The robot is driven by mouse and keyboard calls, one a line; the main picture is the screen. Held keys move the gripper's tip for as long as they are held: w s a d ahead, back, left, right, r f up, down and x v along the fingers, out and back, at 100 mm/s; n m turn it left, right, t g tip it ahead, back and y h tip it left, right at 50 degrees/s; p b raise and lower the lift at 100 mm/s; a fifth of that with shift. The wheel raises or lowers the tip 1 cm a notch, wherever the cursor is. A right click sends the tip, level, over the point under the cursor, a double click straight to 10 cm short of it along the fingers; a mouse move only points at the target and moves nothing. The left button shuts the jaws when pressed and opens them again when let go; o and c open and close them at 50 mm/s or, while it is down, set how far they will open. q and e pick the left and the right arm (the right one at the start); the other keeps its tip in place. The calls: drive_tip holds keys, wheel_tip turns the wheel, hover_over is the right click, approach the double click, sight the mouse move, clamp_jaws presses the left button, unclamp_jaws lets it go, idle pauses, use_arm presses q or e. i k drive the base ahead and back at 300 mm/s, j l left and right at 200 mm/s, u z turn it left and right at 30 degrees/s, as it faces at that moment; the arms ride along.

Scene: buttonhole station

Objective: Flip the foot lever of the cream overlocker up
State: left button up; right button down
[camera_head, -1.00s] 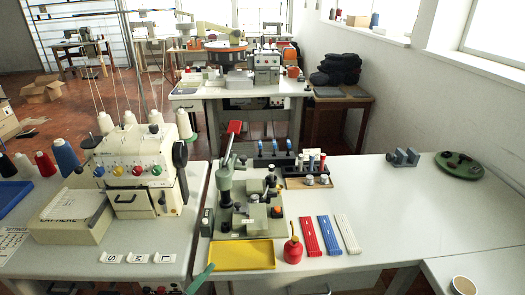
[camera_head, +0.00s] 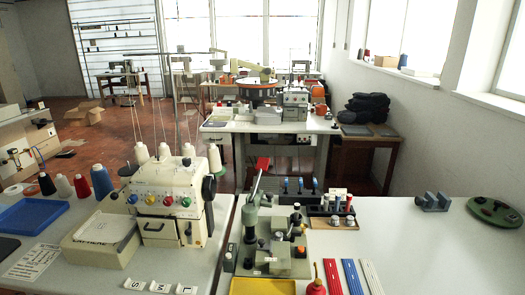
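The cream overlocker (camera_head: 170,205) stands on the left table with its front toward me. A row of coloured dials (camera_head: 160,200) runs across its face, and a dark handwheel (camera_head: 209,188) sits on its right side. Thread lines rise from the cones on top of it. I cannot make out the foot lever or its position at this size. Neither of my grippers is in view.
A cream box (camera_head: 101,240) stands at the machine's front left, beside a blue tray (camera_head: 32,216) and several thread cones. A grey-green press (camera_head: 270,245) stands to the right, with a yellow tray (camera_head: 262,287) before it.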

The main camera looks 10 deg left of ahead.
sight(114, 196)
drive_tip(key=j+u, duration=0.1)
drive_tip(key=u, duration=1.15)
